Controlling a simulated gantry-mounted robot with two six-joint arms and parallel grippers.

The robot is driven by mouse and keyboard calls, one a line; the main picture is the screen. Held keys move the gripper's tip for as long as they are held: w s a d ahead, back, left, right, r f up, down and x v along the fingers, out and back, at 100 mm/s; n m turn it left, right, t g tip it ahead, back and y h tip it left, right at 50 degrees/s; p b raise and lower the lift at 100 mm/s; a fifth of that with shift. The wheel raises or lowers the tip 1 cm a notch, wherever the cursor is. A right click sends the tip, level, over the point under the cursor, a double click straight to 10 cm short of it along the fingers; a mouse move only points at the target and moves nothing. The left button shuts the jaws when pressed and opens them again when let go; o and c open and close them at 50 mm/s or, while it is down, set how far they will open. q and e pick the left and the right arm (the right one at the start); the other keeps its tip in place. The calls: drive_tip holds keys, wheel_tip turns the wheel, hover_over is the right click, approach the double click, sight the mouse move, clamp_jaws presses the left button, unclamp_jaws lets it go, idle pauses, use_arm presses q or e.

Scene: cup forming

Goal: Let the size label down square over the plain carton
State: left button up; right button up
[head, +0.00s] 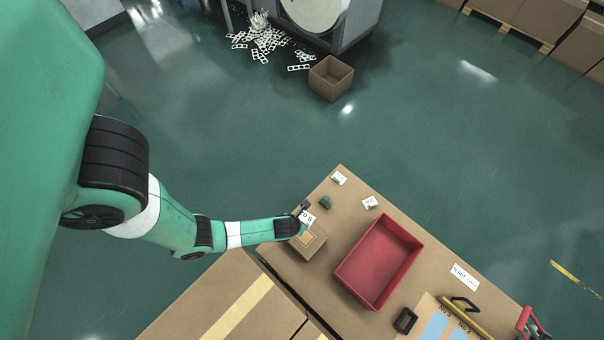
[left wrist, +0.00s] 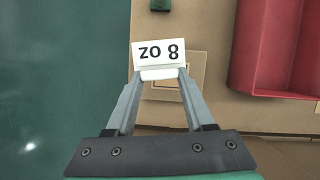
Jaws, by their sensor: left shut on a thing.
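The size label (head: 307,217) is a small white card with black print. It also shows in the left wrist view (left wrist: 159,53), where the print appears upside down as "8 oz". My left gripper (left wrist: 158,76) is shut on its white lower edge. The plain carton (head: 312,246) is a small brown box near the table's left corner, with a square outline on its top. In the left wrist view the carton's top (left wrist: 193,97) lies behind the label and fingers, which partly hide it. The label overlaps the carton's far side; the gap in height is unclear. My right gripper is not in view.
A red tray (head: 405,239) stands right of the carton on the brown table. Two small white cards (head: 339,178) (head: 370,202) and a green object (head: 325,202) lie beyond the carton. A black item (head: 405,321) lies nearer. A larger taped carton (head: 235,300) adjoins the table.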

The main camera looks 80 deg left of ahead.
use_arm(q)
drive_tip(key=shift+m, duration=0.9)
drive_tip(key=d+r, duration=0.1)
drive_tip(key=s+d+r+p, duration=0.1)
drive_tip(key=d, duration=0.1)
drive_tip(key=shift+s+d+r+p, duration=0.1)
drive_tip(key=shift+d+r+p, duration=0.05)
drive_tip(key=shift+d+p, duration=0.15)
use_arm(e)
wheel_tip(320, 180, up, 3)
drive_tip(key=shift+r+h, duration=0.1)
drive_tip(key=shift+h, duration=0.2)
use_arm(q)
drive_tip(key=shift+a+t, duration=0.1)
drive_tip(key=shift+t, duration=0.2)
drive_tip(key=b, duration=1.3)
approach(301, 238)
drive_tip(key=x, duration=0.6)
drive_tip(key=shift+a+r, duration=0.1)
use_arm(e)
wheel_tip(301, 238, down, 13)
use_arm(q)
drive_tip(key=o, duration=1.4)
drive_tip(key=shift+c, duration=0.2)
